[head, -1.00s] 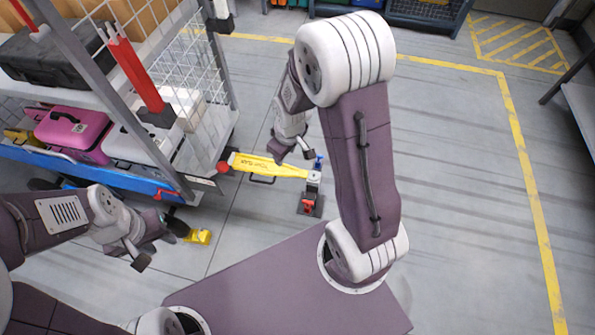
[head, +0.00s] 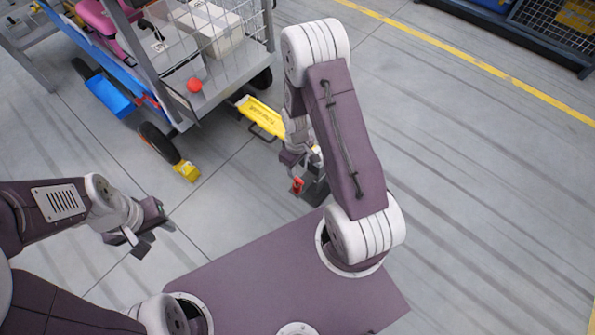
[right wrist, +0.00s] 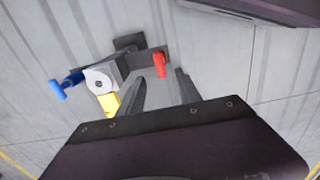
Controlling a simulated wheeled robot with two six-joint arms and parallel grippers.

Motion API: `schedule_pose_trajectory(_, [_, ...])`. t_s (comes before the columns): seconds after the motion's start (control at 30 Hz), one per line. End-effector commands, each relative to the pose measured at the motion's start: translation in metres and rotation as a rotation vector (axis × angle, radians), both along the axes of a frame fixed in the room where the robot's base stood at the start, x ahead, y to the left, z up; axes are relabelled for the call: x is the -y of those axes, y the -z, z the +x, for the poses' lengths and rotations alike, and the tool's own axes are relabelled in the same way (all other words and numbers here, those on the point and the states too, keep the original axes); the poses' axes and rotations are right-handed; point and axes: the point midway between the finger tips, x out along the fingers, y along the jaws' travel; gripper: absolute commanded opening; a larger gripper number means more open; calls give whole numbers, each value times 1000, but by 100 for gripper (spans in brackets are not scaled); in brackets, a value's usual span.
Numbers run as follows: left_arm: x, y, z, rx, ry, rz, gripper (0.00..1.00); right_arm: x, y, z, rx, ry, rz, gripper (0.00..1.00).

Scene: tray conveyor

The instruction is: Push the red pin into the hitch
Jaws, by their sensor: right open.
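The red pin (head: 297,186) stands at the dark hitch (head: 315,190), low near the front of my base. In the right wrist view the red pin (right wrist: 160,63) shows just beyond the fingertips, by the grey coupling end with a round hole (right wrist: 100,80). A blue handle (right wrist: 65,83) sticks out on its left. My right gripper (right wrist: 160,76) is open, its fingers apart and empty, pointing toward the red pin. How deep the pin sits cannot be told. My left gripper (head: 143,240) hangs over bare floor at the left, away from the hitch; its jaw gap is unclear.
A yellow tow bar (head: 262,116) runs from the wheeled cart (head: 225,80) toward the hitch. A red ball (head: 194,85) shows at the cart's edge. A yellow wheel chock (head: 186,171) lies by a cart wheel. The floor to the right is clear.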

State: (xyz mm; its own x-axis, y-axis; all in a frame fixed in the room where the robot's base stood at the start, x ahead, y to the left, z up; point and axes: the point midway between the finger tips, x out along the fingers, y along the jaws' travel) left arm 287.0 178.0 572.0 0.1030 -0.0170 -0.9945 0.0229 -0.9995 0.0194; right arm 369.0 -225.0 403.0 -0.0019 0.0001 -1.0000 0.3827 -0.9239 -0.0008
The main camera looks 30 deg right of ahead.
Motion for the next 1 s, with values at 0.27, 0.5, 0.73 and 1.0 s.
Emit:
schedule_pose_trajectory(0.27, [0, 19, 0, 0, 0, 0, 36, 0, 29, 0, 0, 0, 0, 41])
schedule_pose_trajectory(0.5, [0, 49, 0, 0, 0, 0, 36, 0, 75, 0, 1, 0, 0, 41])
schedule_pose_trajectory(0.73, [0, 57, 0, 0, 0, 0, 36, 0, 90, 0, 2, 0, 1, 41])
schedule_pose_trajectory(1.0, [0, 56, 0, 0, 0, 0, 36, 0, 89, 0, 2, 0, 1, 30])
